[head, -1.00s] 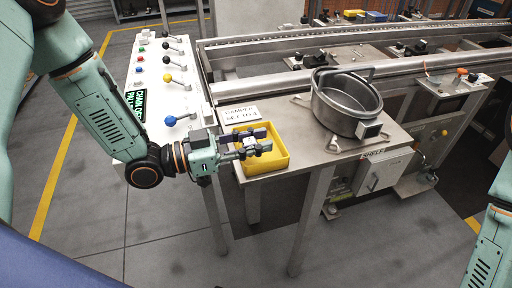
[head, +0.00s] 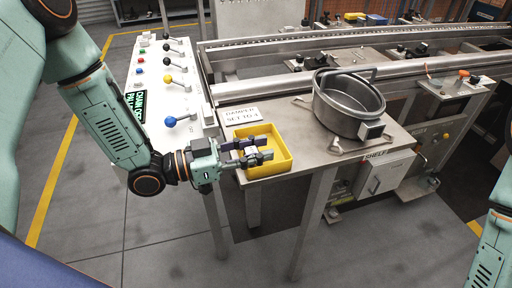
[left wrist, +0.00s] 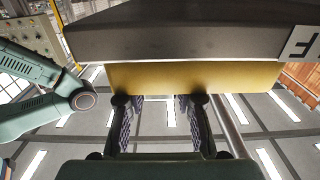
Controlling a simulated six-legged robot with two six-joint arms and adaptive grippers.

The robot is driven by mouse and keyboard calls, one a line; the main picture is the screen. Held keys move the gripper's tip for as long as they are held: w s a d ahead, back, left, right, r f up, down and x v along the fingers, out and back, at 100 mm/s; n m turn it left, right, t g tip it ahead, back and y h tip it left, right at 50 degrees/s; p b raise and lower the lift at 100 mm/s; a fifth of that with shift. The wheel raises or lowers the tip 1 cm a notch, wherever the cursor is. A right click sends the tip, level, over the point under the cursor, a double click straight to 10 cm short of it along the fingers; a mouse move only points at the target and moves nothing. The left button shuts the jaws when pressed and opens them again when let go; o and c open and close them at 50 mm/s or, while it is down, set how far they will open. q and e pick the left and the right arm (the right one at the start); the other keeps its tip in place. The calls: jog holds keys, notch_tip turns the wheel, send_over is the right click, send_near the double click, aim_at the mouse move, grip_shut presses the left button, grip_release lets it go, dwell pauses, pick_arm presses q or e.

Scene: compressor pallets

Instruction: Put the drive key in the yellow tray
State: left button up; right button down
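The yellow tray (head: 286,160) stands on the left end of the metal shelf in the head view. Its wall also shows in the left wrist view (left wrist: 200,78). My left gripper (head: 268,155) reaches over the tray's left side, fingers pointing right. In the left wrist view its two fingers (left wrist: 158,122) stand apart with a clear gap between them. In the head view a small pale patch shows by the fingers; I cannot tell if it is the drive key. The drive key is not clearly seen in either view. My right gripper is out of view.
A round metal pot (head: 346,105) stands on the shelf (head: 310,150) right of the tray. A damper sign (head: 242,115) lies behind the tray. A lever panel (head: 150,75) is at the left. Conveyor rails run behind.

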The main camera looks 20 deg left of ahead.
pick_arm(q)
jog(key=shift+o, duration=1.4)
jog(key=shift+f, duration=0.25)
jog(key=shift+s, duration=0.1)
jog(key=shift+r+p, duration=0.4)
jog(key=shift+r, duration=0.15)
jog(key=shift+a+r, duration=0.2)
jog(key=shift+a, duration=0.1)
jog(key=p+v, duration=0.6)
jog(key=v, duration=0.5)
jog(key=shift+s, duration=0.2)
jog(key=shift+a, duration=0.1)
